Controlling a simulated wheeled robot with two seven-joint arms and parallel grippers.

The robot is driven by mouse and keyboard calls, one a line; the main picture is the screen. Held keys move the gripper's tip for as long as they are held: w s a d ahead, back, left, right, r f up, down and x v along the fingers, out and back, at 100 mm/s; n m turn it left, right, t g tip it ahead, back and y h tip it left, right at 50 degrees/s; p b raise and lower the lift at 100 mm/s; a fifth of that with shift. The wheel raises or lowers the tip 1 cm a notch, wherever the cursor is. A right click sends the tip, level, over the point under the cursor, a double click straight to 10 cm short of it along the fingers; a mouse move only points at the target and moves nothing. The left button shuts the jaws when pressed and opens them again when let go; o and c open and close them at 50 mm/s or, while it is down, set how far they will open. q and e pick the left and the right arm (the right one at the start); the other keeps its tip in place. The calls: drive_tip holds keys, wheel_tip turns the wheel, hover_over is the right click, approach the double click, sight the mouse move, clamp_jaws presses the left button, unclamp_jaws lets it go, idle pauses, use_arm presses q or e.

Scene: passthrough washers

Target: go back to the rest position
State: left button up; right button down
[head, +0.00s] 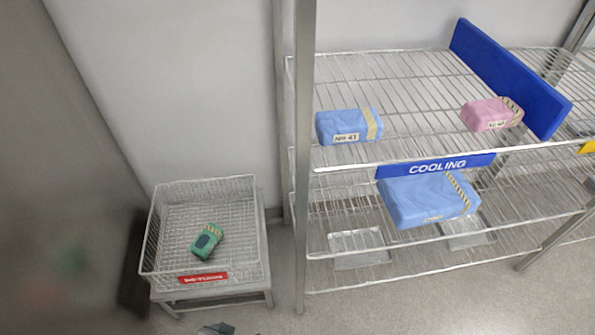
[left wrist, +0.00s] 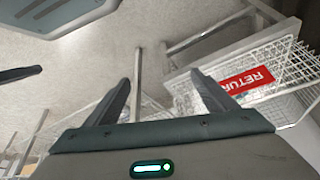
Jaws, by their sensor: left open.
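My left gripper (left wrist: 161,78) shows in the left wrist view with its two dark fingers apart and nothing between them. Beyond its right finger is the wire basket (left wrist: 285,75) with a red label reading RETUR, the rest cut off. The fingers look apart from the basket. In the head view only a small grey piece shows at the bottom edge, too little to tell which part of me it is. My right gripper is not in view.
In the head view a green pack (head: 207,241) lies in the wire basket (head: 157,228) on a low stand. A wire rack (head: 400,262) on the right holds blue packs (head: 349,126) (head: 428,200) and a pink pack (head: 491,114). A blue divider (head: 510,78) stands on top. Floor in front is clear.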

use_arm(q)
drive_tip(key=s+d+f+t, duration=0.1)
drive_tip(key=s+d+f, duration=0.1)
drive_tip(key=f, duration=1.3)
drive_tip(key=shift+s+h, duration=0.3)
drive_tip(key=shift+s, duration=0.3)
